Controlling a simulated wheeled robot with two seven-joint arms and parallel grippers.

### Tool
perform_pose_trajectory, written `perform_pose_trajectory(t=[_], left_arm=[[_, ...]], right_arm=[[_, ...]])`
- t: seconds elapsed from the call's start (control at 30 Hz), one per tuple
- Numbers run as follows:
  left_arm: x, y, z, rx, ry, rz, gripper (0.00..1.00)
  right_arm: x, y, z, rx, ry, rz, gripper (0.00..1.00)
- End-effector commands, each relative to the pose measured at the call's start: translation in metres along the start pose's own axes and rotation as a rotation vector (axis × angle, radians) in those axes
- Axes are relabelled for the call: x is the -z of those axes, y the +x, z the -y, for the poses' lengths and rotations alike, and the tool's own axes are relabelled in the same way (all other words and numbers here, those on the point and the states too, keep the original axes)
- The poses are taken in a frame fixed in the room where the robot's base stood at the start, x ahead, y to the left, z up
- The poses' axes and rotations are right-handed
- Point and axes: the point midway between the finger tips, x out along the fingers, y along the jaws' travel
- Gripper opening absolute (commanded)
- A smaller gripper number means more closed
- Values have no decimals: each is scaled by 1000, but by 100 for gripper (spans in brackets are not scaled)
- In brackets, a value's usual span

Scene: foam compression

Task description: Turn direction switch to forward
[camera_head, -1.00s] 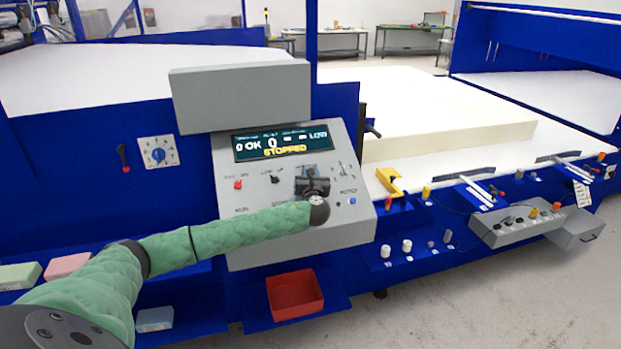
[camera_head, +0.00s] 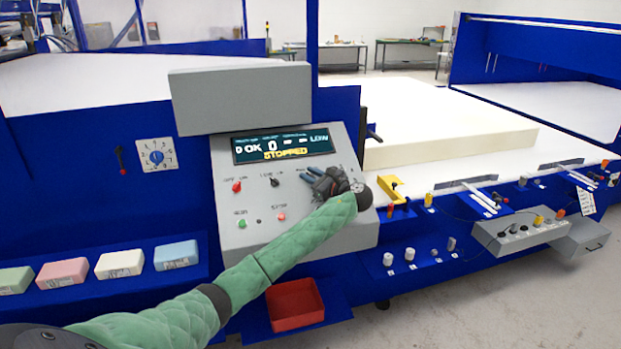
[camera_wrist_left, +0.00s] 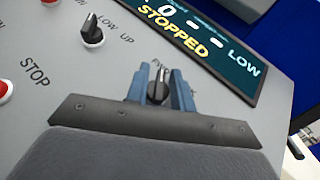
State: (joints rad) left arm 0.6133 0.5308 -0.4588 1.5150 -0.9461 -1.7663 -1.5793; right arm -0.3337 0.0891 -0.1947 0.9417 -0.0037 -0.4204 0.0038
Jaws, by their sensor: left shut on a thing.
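The grey control panel (camera_head: 225,180) stands at the centre in the head view, with a lit display (camera_head: 283,146) reading STOPPED. In the left wrist view a black direction switch knob (camera_wrist_left: 158,88) sits between the two blue fingers of my left gripper (camera_wrist_left: 160,86). The gripper is shut on the knob, and its label behind is partly hidden. In the head view my left gripper (camera_head: 312,176) is at the panel's right half and covers the knob. My right gripper is not in view.
A second black knob (camera_wrist_left: 92,30) marked LOW UP and a red STOP button (camera_wrist_left: 4,91) are beside the gripper. A red bin (camera_head: 296,305) sits below the panel. Coloured foam blocks (camera_head: 120,263) lie on a shelf at left. A large foam slab (camera_head: 450,140) lies behind.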

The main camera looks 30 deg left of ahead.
Motion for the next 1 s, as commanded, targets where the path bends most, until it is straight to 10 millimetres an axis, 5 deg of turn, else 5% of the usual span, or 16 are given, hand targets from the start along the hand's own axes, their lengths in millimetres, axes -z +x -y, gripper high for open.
perform_pose_trajectory(t=[0.77, 0.8, 0.83, 1.0], left_arm=[[0, 0, 0, -98, -47, 0, 1], [0, 0, 0, -98, -47, 0, 26], [0, 0, 0, -98, -47, 0, 31], [0, 0, 0, -98, -47, 0, 31]], right_arm=[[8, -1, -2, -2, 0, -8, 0], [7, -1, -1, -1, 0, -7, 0], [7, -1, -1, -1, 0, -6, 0], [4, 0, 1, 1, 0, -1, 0]])
